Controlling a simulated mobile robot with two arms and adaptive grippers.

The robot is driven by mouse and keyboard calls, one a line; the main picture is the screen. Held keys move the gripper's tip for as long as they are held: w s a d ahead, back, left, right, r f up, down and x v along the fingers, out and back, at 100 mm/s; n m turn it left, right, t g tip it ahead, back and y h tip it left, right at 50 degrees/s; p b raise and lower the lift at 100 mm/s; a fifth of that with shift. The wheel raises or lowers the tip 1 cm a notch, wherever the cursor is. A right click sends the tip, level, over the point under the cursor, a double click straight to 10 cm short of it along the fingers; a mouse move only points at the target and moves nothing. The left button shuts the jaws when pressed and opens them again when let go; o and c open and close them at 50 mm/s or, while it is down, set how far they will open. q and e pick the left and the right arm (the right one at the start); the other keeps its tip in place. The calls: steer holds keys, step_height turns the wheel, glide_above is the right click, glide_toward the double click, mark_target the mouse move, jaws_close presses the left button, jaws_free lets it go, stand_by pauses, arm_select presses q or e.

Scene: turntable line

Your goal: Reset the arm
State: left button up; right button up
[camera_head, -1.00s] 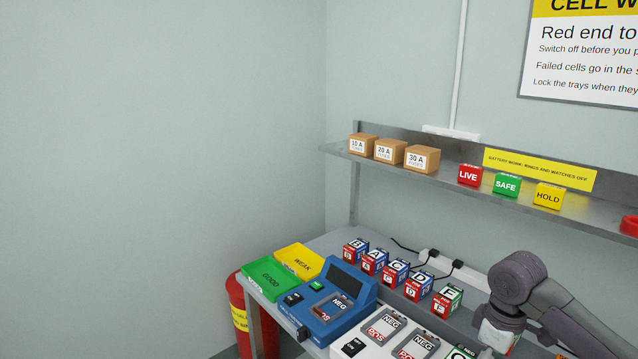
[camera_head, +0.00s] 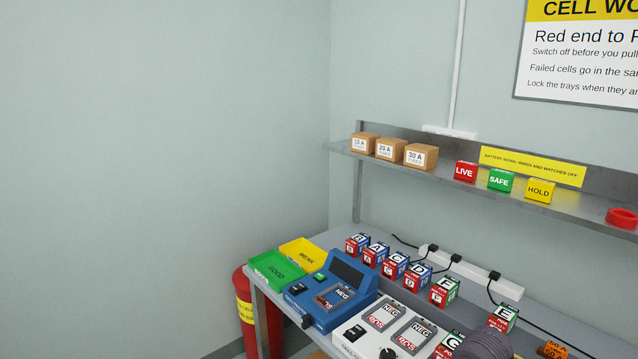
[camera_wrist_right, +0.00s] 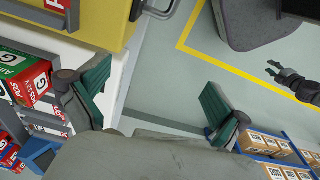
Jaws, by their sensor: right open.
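My right gripper (camera_wrist_right: 155,105) is open and empty in the right wrist view, its two green-padded fingers wide apart over the gap between the bench side and the floor. In the head view only a rounded grey part of my arm shows at the bottom right edge; no gripper shows there. A small dark gripper (camera_wrist_right: 288,78), apparently my left one, shows far off at the right of the wrist view, too small to read its jaws. A row of lettered cells, one of them cell E (camera_head: 504,318), stands on the bench near my arm.
The blue tester (camera_head: 325,297), green GOOD tray (camera_head: 277,269) and yellow WEAK tray (camera_head: 303,253) occupy the bench's left end. A shelf (camera_head: 440,178) with boxes and signs hangs above. Cartons (camera_wrist_right: 262,143) stand at the wrist view's lower right. Floor lies open between.

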steer(key=s+a+f+m+t+y, duration=0.2)
steer(key=s+a+f, duration=0.4)
steer(key=s+a, duration=0.3)
steer(key=s+d+r+m+h, duration=0.15)
steer(key=s+d+m, duration=0.4)
steer(key=s, duration=0.65)
step_height(320, 180, down, 25)
steer(key=s, duration=0.1)
arm_select(q)
steer(key=shift+s, duration=0.25)
arm_select(e)
steer(key=s+d+f+g, duration=0.1)
steer(key=s+f, duration=0.7)
steer(key=f, duration=0.1)
steer(key=s+d+f+h, duration=0.1)
steer(key=s+d+f, duration=0.1)
steer(key=s+f, duration=0.7)
steer(key=shift+s+d+n+g, duration=0.15)
steer(key=shift+d+n+g, duration=0.1)
steer(key=shift+n+g, duration=0.2)
